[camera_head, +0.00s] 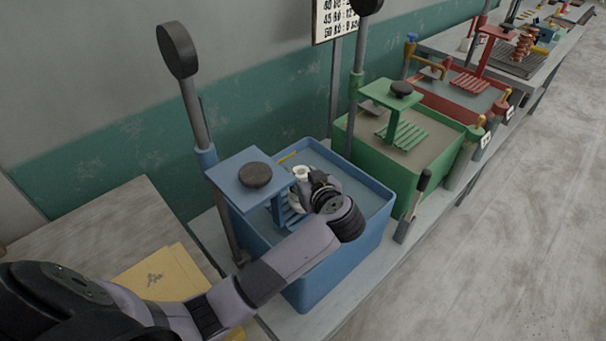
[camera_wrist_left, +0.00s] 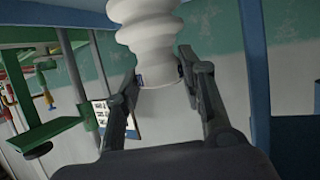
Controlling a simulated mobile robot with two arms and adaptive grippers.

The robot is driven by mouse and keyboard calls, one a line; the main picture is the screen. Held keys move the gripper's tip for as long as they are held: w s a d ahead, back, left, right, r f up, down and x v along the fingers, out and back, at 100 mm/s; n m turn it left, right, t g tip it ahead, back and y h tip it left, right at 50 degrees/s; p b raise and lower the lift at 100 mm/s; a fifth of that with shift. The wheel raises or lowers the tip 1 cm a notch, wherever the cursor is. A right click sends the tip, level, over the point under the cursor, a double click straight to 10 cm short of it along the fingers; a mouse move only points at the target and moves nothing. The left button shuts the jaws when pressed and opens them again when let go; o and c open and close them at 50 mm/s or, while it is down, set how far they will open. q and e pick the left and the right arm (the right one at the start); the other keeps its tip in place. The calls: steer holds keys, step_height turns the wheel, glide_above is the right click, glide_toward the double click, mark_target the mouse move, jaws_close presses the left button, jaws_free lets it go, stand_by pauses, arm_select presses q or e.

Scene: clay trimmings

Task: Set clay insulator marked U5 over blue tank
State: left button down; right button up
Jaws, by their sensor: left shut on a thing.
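A white ribbed insulator (camera_head: 301,174) is in my left gripper (camera_head: 312,182), over the blue tank (camera_head: 330,268) in the head view. In the left wrist view the insulator (camera_wrist_left: 150,38) stands between the two fingers of the gripper (camera_wrist_left: 163,78), which touch its lower part. I cannot read any mark on it. A blue plate with a dark round knob and a slatted blue rack hang at the tank's left side. The gripper and wrist hide part of the insulator and tank. My right gripper is not in view.
A green tank (camera_head: 432,168) stands behind the blue one, and a red tank (camera_head: 478,97) beyond that. Upright posts rise along the wall. A yellow folder (camera_head: 160,272) lies on the table at the left.

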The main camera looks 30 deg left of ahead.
arm_select(q)
steer(key=shift+r, duration=0.1)
steer(key=c, duration=1)
jaws_free()
steer(key=shift+c, duration=0.2)
steer(key=b+v, duration=0.1)
steer(key=v, duration=1.1)
